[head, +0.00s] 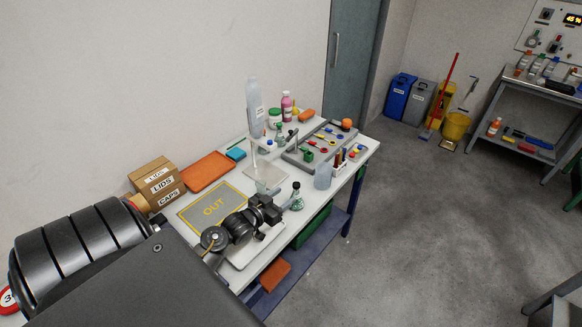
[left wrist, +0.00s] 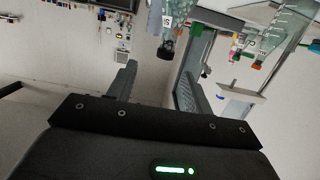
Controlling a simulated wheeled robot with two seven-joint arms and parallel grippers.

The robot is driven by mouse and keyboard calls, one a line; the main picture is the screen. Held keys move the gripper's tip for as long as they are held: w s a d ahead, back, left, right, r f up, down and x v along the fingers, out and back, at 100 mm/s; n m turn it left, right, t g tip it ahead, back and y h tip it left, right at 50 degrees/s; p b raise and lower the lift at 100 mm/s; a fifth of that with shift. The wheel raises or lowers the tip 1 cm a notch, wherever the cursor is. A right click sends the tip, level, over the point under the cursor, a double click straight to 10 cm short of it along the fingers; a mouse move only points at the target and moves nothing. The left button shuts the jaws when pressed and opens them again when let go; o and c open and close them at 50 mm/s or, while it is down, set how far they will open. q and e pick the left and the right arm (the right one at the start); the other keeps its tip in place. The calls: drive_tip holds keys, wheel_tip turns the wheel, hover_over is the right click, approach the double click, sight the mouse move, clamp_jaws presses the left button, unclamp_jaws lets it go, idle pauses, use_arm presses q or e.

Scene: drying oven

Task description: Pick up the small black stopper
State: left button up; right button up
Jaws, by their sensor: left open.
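The small black stopper (head: 296,186) sits in the neck of a small greenish glass flask (head: 297,202) near the table's front edge. In the left wrist view, which looks upside down, the stopper (left wrist: 167,50) hangs below the labelled flask (left wrist: 178,14). My left gripper (head: 275,210) is open and empty, just left of the flask in the head view. In the left wrist view its two fingers (left wrist: 158,72) are spread apart, with the stopper beyond the tips and between their lines, not touching. My right gripper is not in view.
A stand (head: 254,158) and a grey tray (head: 292,158) with tools are behind the flask. A clear beaker (head: 322,177) stands to its right. Open floor is at right.

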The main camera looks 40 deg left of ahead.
sight(296, 185)
use_arm(q)
drive_tip(key=w+b, duration=0.1)
drive_tip(key=w, duration=0.1)
drive_tip(key=w+a+b, duration=0.1)
drive_tip(key=w+b, duration=0.1)
drive_tip(key=w, duration=0.1)
drive_tip(key=shift+f, duration=0.2)
drive_tip(key=shift+w, duration=0.2)
drive_tip(key=shift+w+b, duration=0.15)
drive_tip(key=shift+b, duration=0.35)
drive_tip(key=w+b, duration=0.2)
drive_tip(key=w+f+b, duration=0.1)
drive_tip(key=w, duration=0.1)
drive_tip(key=shift+w+f+b, duration=0.1)
drive_tip(key=shift+b, duration=0.25)
drive_tip(key=shift+w, duration=0.35)
drive_tip(key=shift+s+r, duration=0.1)
drive_tip(key=shift+r, duration=0.1)
